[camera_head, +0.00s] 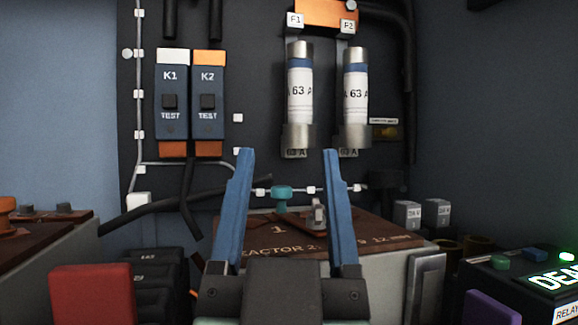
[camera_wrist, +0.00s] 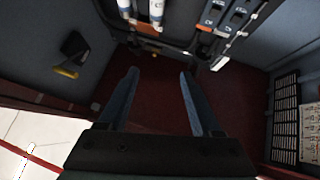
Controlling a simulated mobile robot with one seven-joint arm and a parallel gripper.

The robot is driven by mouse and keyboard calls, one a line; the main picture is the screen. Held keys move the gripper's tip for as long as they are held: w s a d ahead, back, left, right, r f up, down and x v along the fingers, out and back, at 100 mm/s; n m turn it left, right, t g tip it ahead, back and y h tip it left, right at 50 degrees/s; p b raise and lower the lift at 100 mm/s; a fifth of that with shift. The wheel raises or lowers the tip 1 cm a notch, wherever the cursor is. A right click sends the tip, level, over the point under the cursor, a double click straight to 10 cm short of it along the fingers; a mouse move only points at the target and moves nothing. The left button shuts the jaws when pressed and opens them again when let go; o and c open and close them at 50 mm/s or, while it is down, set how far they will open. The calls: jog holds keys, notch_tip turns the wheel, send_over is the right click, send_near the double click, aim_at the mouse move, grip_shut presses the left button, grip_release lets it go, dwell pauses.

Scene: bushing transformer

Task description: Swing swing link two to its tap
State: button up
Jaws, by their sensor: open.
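My gripper (camera_head: 288,152) is open, its two blue fingers spread and pointing away from me, with nothing between them. It also shows open and empty in the wrist view (camera_wrist: 158,72). Beyond and between the fingers, in the head view, a brown terminal board (camera_head: 385,237) carries a "1" and partly covered "REACTOR" lettering. A teal knob (camera_head: 281,193) and a small metal piece (camera_head: 318,214) stand on or just behind it. I cannot tell which part is swing link two or its tap; my fingers and gripper body hide much of the board.
Two fuses (camera_head: 300,90) and the K1 (camera_head: 172,95) and K2 (camera_head: 208,95) relays hang on the back panel. A red block (camera_head: 92,295) stands front left. A box with a lit green display (camera_head: 540,275) stands at right. Black cables cross at left.

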aim_at(280, 188)
jog(key=w+a+m+g+h+p, duration=0.1)
jog(key=g+p, duration=0.3)
jog(key=p, duration=1)
jog(key=w+a+r+g+h+p, duration=0.1)
jog(key=w+a+g+p, duration=0.1)
jog(key=p, duration=1.2)
jog(key=w+a+m+g+h+p, duration=0.1)
jog(key=g+p, duration=0.6)
jog(key=p, duration=0.7)
jog(key=shift+w+a+r+m+p, duration=0.15)
jog(key=shift+w+r+p, duration=0.05)
jog(key=shift+w, duration=0.25)
jog(key=shift+w+a+r+m+p, duration=0.1)
jog(key=shift+w+r+m+p, duration=0.05)
jog(key=shift+w, duration=0.3)
jog(key=shift+h, duration=0.3)
jog(key=b+x, duration=0.1)
jog(key=x, duration=1.1)
jog(key=shift+w, duration=0.2)
jog(key=shift+c, duration=0.2)
jog(key=shift+f, duration=0.1)
grip_shut()
